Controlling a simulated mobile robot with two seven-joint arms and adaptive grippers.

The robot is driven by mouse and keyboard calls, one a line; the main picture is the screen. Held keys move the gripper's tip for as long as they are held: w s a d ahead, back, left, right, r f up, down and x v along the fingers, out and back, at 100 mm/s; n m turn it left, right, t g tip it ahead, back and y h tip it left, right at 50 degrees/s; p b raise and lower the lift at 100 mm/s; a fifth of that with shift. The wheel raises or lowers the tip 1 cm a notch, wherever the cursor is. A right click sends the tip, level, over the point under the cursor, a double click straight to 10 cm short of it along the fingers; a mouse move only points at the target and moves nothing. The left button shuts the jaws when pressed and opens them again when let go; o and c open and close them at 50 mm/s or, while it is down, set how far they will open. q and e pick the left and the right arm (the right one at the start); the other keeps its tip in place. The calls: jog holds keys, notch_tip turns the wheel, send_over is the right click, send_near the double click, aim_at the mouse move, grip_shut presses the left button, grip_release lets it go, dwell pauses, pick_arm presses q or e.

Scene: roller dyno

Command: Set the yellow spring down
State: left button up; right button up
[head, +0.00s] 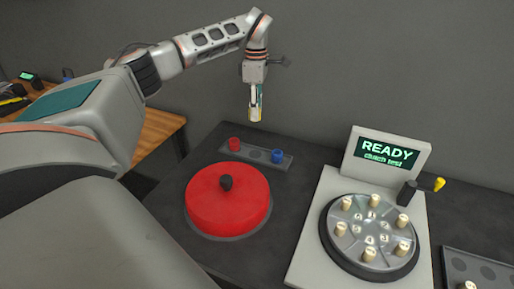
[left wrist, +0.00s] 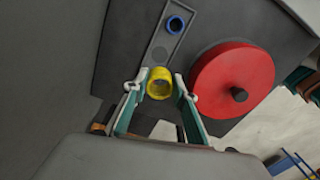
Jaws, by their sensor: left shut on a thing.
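The yellow spring (left wrist: 159,83) sits between the fingers of my left gripper (left wrist: 160,92) in the left wrist view, with its round open end showing. In the head view my left gripper (head: 256,112) is shut on it and points down, in the air above and behind the small spring tray (head: 257,153); the spring is mostly hidden by the fingers there. My right gripper is not in view.
A red drum (head: 225,205) with a black knob stands in front of the tray. To the right is a clutch test machine (head: 333,190) with a "READY" screen and several pale pegs. Another tray (head: 480,265) lies at the right edge.

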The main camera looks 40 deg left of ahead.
aim_at(256, 154)
pick_arm(q)
notch_tip(256, 154, down, 15)
jog(key=shift+f, duration=0.1)
dwell(0.4)
jog(key=shift+f, duration=0.1)
jog(key=o, duration=1.1)
notch_tip(256, 154, up, 12)
jog(key=shift+r, duration=0.2)
